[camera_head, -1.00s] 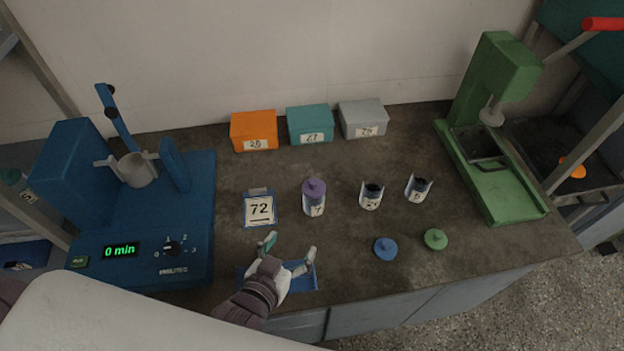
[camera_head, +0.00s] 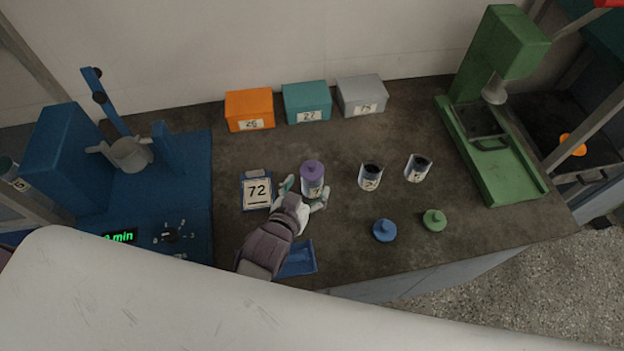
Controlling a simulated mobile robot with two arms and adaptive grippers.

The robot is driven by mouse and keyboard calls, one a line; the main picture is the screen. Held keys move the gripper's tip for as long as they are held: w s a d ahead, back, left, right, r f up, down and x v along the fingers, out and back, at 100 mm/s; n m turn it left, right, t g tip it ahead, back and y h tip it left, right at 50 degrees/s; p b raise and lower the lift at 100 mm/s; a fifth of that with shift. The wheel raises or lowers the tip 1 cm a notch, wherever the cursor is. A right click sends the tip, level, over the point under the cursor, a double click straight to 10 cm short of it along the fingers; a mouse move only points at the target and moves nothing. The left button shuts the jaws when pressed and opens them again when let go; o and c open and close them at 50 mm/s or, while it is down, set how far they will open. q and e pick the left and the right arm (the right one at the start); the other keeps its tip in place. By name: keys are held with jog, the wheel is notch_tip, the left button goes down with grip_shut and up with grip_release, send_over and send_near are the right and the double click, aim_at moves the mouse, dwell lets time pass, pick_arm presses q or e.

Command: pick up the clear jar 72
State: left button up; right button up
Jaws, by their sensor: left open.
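A clear jar with a purple lid (camera_head: 312,175) stands upright on the bench, its label partly hidden and only a 7 readable. A card reading 72 (camera_head: 256,193) stands just left of it. My left gripper (camera_head: 304,196) is open at the jar's near side. One finger is at the jar's left and the other at its front right; I cannot tell whether they touch it. My right gripper is not in view.
Two open jars (camera_head: 370,177) (camera_head: 418,168) stand to the right, with blue (camera_head: 385,230) and green (camera_head: 434,220) lids before them. Orange (camera_head: 249,106), teal (camera_head: 306,99) and grey (camera_head: 361,93) boxes line the wall. A blue machine (camera_head: 165,205) is left, a green press (camera_head: 507,170) right. A blue tray (camera_head: 300,260) lies in front.

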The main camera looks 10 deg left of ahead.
aim_at(308, 185)
pick_arm(q)
jog(key=x, duration=0.4)
jog(key=c, duration=1.2)
jog(key=shift+c, duration=0.7)
jog(key=shift+r+p, duration=0.1)
jog(key=shift+p, duration=0.2)
